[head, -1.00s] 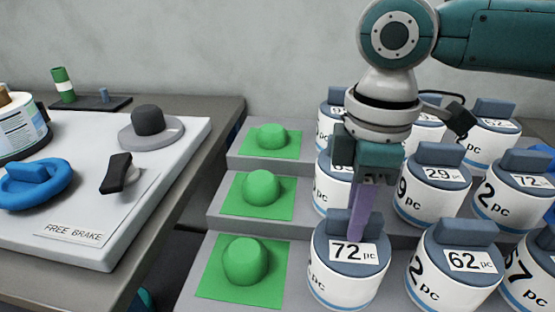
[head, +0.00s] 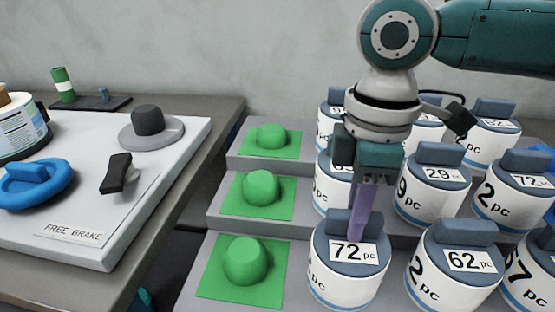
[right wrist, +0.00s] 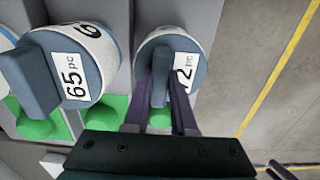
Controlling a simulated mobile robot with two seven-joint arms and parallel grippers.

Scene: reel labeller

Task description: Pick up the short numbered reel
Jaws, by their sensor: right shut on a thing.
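The reel marked 72 pc (head: 347,272) is a white drum with a blue-grey top and an upright blue-grey handle. It stands on the front step, left of the 62 pc reel (head: 458,265). My right gripper (head: 357,228) comes down from above, its purple fingers shut on the handle of the 72 pc reel. In the right wrist view the fingers (right wrist: 160,92) lie on both sides of the handle of a reel (right wrist: 190,50) whose label is partly covered. The reel looks upright, with no visible gap under it. My left gripper is not in view.
Several more numbered reels stand close by, including one marked 29 pc (head: 433,195). Green pads with round knobs (head: 247,262) lie left of the reels. Further left is a bench with a panel marked FREE BRAKE (head: 110,225), a blue knob (head: 35,185) and a black lever (head: 117,173).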

